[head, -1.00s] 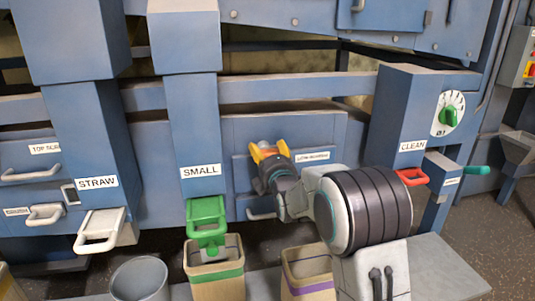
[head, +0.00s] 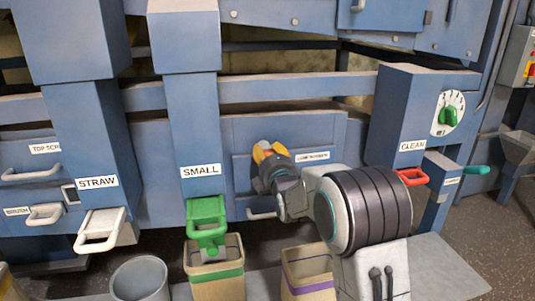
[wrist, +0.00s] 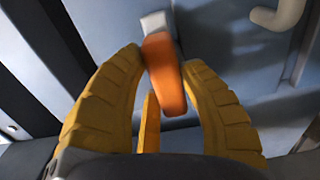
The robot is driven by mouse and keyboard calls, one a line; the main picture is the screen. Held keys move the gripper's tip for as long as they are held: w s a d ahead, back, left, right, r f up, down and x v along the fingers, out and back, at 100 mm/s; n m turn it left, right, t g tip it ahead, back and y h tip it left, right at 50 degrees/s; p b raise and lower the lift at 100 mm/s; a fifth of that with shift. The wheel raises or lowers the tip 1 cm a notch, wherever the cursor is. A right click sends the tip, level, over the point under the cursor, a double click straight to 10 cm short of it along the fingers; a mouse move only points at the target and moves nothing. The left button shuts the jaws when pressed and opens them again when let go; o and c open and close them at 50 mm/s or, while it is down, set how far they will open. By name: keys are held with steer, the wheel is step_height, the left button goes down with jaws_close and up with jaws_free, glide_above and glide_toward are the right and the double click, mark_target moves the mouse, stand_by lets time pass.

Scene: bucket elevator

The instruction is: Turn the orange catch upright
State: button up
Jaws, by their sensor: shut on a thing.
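The orange catch (wrist: 165,85) shows in the wrist view between my yellow fingers, standing out in front of a blue panel. Its long side runs nearly up and down in that picture, leaning slightly. A pale grey piece (wrist: 155,22) shows just behind its upper end. My gripper (wrist: 160,65) is shut on the catch, with one finger along each side. In the head view my gripper (head: 264,150) is at the blue drawer front in the middle, and its yellow fingers hide the catch there.
Around the drawer are the SMALL chute with its green slide handle (head: 207,215), the STRAW chute with a white handle (head: 98,228) and a red handle (head: 412,177) under CLEAN. Paper bags (head: 217,268) and a grey bucket (head: 139,279) stand below.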

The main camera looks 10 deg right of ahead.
steer(key=shift+f+m+b, duration=0.1)
steer(key=shift+m+b, duration=0.2)
steer(key=shift+b, duration=0.3)
steer(key=m+b, duration=0.1)
steer(key=b, duration=0.2)
steer(key=m+b, duration=0.2)
steer(key=b, duration=0.1)
steer(key=shift+d+f+b, duration=0.1)
steer(key=shift+f+b, duration=0.2)
steer(key=shift+b, duration=0.05)
steer(key=m+b, duration=0.2)
steer(key=b, duration=0.3)
steer(key=m+b, duration=0.2)
steer(key=b, duration=0.1)
steer(key=shift+d+r+m, duration=0.1)
steer(key=shift+m, duration=0.2)
steer(key=m+b, duration=0.3)
steer(key=m, duration=0.1)
steer(key=shift+r+m, duration=0.1)
steer(key=shift+m, duration=0.2)
steer(key=m+b, duration=0.1)
steer(key=m, duration=0.4)
steer(key=o, duration=1.2)
